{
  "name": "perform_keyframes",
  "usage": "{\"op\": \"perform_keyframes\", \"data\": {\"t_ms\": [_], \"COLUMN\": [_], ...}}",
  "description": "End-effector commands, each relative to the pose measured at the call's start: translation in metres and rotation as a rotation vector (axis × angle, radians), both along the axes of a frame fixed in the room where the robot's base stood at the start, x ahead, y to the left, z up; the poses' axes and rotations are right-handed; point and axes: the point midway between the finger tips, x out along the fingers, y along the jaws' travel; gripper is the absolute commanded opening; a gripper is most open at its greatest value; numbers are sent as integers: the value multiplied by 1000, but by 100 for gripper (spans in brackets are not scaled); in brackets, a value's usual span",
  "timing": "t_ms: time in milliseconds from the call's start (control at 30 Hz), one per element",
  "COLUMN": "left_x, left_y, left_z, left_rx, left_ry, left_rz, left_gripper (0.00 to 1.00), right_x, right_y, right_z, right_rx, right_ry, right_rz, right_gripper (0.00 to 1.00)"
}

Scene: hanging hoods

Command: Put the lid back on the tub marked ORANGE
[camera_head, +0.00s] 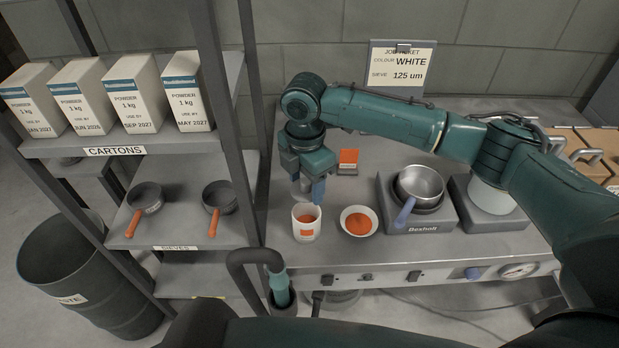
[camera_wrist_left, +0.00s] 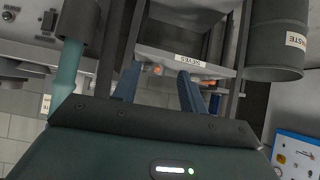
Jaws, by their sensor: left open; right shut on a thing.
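The tub (camera_head: 306,234) is white with an orange label and stands on the bench with its top open; orange powder shows inside. My right gripper (camera_head: 307,190) points down just above and behind the tub, shut on a pale greyish thing (camera_head: 298,187). The fingers partly hide this thing, and I cannot tell for sure that it is the lid. It appears apart from the tub's rim. My left gripper (camera_wrist_left: 158,85) is open and empty in the left wrist view, its blue fingers pointing toward the sieve shelf. It cannot be made out in the head view.
A white bowl of orange powder (camera_head: 343,228) stands right of the tub. An orange card (camera_head: 348,157) stands behind. A metal pan (camera_head: 420,181) sits on a grey scale (camera_head: 409,222). A shelf rack (camera_head: 154,234) borders the left. A teal nozzle (camera_head: 280,288) is in front.

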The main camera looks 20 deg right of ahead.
Motion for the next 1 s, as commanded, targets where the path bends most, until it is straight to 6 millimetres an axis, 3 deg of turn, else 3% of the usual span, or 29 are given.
{"op": "perform_keyframes", "data": {"t_ms": [200, 467, 567, 1000], "left_x": [4, 10, 8, 8], "left_y": [0, -10, -15, -16], "left_z": [-15, -21, -12, -10], "left_rx": [-6, -33, -39, -41], "left_ry": [-17, -75, -84, -90], "left_rz": [2, -18, -39, -41], "left_gripper": [42, 42, 42, 42], "right_x": [0, 0, -1, 0], "right_y": [0, 0, 0, 0], "right_z": [-19, -46, -48, -64], "right_rx": [0, -1, 0, 0], "right_ry": [0, -1, 1, 0], "right_rz": [5, 4, 3, 2], "right_gripper": [37, 37, 37, 37]}}
